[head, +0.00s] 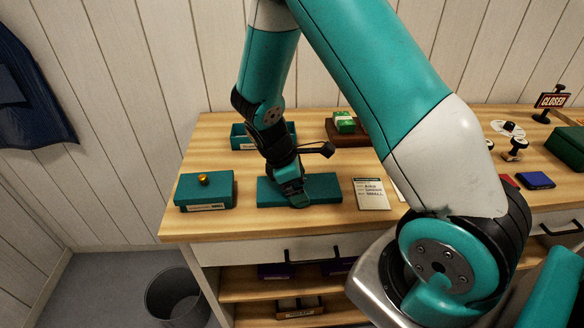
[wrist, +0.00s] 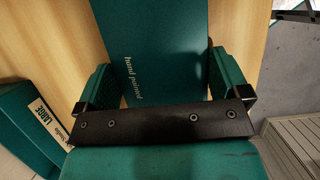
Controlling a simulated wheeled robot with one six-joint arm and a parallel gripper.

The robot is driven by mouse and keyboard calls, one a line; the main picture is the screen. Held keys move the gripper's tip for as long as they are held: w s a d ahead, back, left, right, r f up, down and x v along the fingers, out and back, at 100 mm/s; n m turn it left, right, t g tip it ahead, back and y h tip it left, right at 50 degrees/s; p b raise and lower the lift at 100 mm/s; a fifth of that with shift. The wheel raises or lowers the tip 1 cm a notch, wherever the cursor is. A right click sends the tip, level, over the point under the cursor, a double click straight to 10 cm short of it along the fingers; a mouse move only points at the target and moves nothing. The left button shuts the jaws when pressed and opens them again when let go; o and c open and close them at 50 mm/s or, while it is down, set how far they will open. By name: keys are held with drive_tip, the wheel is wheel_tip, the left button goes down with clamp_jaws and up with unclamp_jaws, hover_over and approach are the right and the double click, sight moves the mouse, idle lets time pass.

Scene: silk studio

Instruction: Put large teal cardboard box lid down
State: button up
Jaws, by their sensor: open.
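The large teal lid (head: 325,188) is a flat, oblong piece lying level on the wooden counter, near its front left. My gripper (head: 290,196) is right over its left-middle part, pointing down. In the wrist view the lid (wrist: 165,40) bears the words "hand painted" and lies between the two teal fingers of my gripper (wrist: 160,80). The fingers are open; whether they touch the lid's sides I cannot tell. An open teal box (head: 240,139) stands behind, partly hidden by my arm. A teal box labelled "LARGE" (wrist: 22,130) shows at the wrist view's left.
A closed teal box with a gold knob (head: 205,192) stands left of the lid. A written card (head: 371,195) lies to the right. A brown tray (head: 345,138) with a green bundle is behind. The counter's front edge is close; a dark bin (head: 178,297) stands below.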

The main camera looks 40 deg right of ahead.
drive_tip(key=v, duration=1.2)
drive_tip(key=s+a+r+m+t+y, duration=0.1)
drive_tip(key=s+a+r+m+y, duration=0.1)
drive_tip(key=s+a+r+y, duration=0.2)
drive_tip(key=s+a+r+m+t+y, duration=0.1)
drive_tip(key=s+a+r+m+y, duration=0.1)
drive_tip(key=s+a+r, duration=0.5)
drive_tip(key=s+a+y, duration=0.1)
drive_tip(key=s+a, duration=0.4)
drive_tip(key=s, duration=0.3)
drive_tip(key=shift+a+r+y, duration=0.25)
drive_tip(key=shift+r+y, duration=0.1)
drive_tip(key=shift+y, duration=0.05)
